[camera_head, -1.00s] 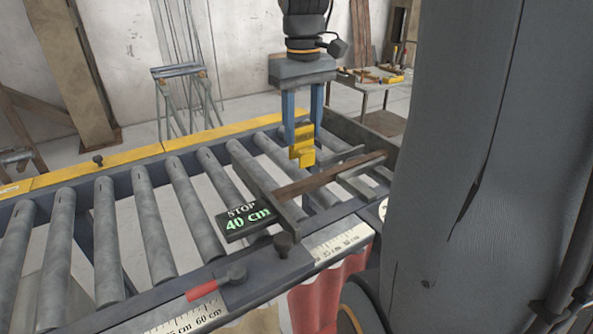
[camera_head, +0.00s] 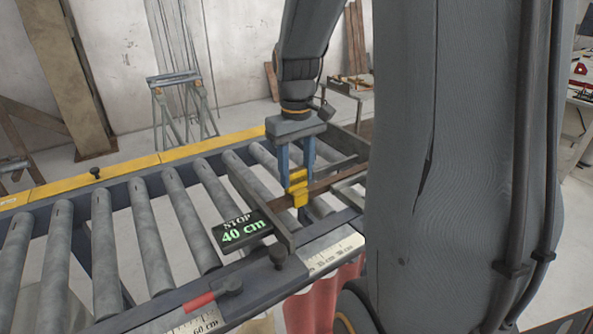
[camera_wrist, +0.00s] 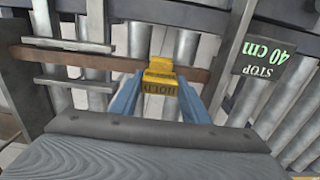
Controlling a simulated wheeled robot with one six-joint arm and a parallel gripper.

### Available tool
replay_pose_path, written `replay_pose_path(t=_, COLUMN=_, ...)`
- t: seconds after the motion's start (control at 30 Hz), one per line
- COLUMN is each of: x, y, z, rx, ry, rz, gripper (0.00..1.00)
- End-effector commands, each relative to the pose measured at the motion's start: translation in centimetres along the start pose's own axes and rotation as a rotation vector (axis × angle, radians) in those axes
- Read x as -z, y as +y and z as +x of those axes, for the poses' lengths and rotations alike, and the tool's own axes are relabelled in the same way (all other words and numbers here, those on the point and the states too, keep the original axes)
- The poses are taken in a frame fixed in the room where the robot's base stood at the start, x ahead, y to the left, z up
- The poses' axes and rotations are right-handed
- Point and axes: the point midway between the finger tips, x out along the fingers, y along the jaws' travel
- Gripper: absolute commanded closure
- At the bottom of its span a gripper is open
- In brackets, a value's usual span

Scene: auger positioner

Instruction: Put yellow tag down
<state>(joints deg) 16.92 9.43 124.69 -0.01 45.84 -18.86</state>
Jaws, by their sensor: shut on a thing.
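The yellow tag (camera_head: 298,187) is between the blue fingers of my gripper (camera_head: 297,176), which is shut on it. It also shows in the wrist view (camera_wrist: 159,80), with dark lettering that looks like "HOLD". The tag is at the brown wooden strip (camera_head: 336,180) over the roller conveyor and overlaps it in both views. I cannot tell whether the tag rests on the strip or hangs just above it.
A dark sign (camera_head: 241,231) reading "STOP 40 cm" is left of the tag, by a grey stop bar (camera_head: 262,208). Grey rollers (camera_head: 147,218) fill the conveyor to the left.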

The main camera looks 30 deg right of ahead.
Motion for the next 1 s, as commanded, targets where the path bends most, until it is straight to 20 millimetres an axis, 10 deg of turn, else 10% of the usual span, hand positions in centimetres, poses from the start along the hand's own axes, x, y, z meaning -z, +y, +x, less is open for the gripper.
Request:
replay_pose_path(t=0.37, x=0.0, y=0.0, z=1.1, rx=0.000, ry=-0.001, rz=0.000, gripper=0.80)
replay_pose_path(t=0.4, x=0.0, y=0.0, z=1.0, rx=0.000, ry=0.000, rz=0.000, gripper=0.52)
replay_pose_path(t=0.5, x=0.0, y=0.0, z=1.0, rx=0.000, ry=0.000, rz=0.000, gripper=0.40)
replay_pose_path(t=1.0, x=0.1, y=0.1, z=-1.3, rx=-0.002, ry=0.004, rz=0.000, gripper=0.40)
